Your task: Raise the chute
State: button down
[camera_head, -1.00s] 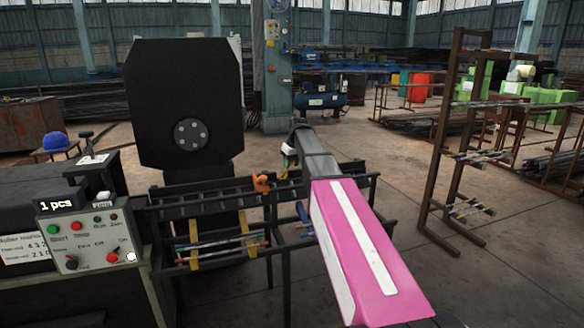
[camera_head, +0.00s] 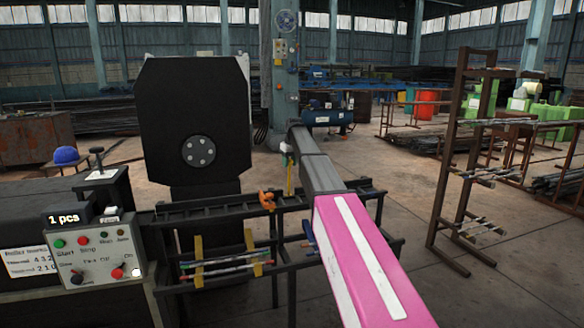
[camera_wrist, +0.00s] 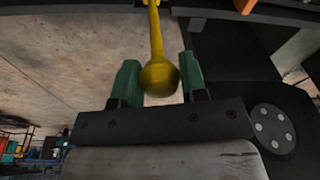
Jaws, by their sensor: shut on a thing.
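My gripper (camera_wrist: 159,64) has its two green fingers on either side of a yellow ball knob (camera_wrist: 160,78) and is shut on it. The knob sits on the end of a yellow rod (camera_wrist: 155,32) that runs to the top edge of the wrist view. In the head view, my gripper (camera_head: 286,149) is small at the far end of my pink and grey arm, with the yellow rod (camera_head: 290,180) hanging just below it. The rod stands by the black rack (camera_head: 215,209) in front of the drum. I cannot clearly make out which part is the chute.
A black plate with a round hub (camera_head: 198,152) stands behind the rack. An orange clamp (camera_head: 267,200) sits on the rack's rail, left of the rod. A control box (camera_head: 93,252) is at the lower left. A brown stand (camera_head: 457,170) is on the right, with open floor before it.

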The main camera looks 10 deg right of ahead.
jog(key=shift+w+a, duration=0.1)
jog(key=shift+w, duration=0.7)
jog(key=c, duration=0.7)
grip_release()
jog(key=r, duration=0.7)
jog(key=s+d+r, duration=0.1)
jog(key=r, duration=0.2)
jog(key=shift+s+d+r, duration=0.1)
jog(key=shift+r, duration=0.2)
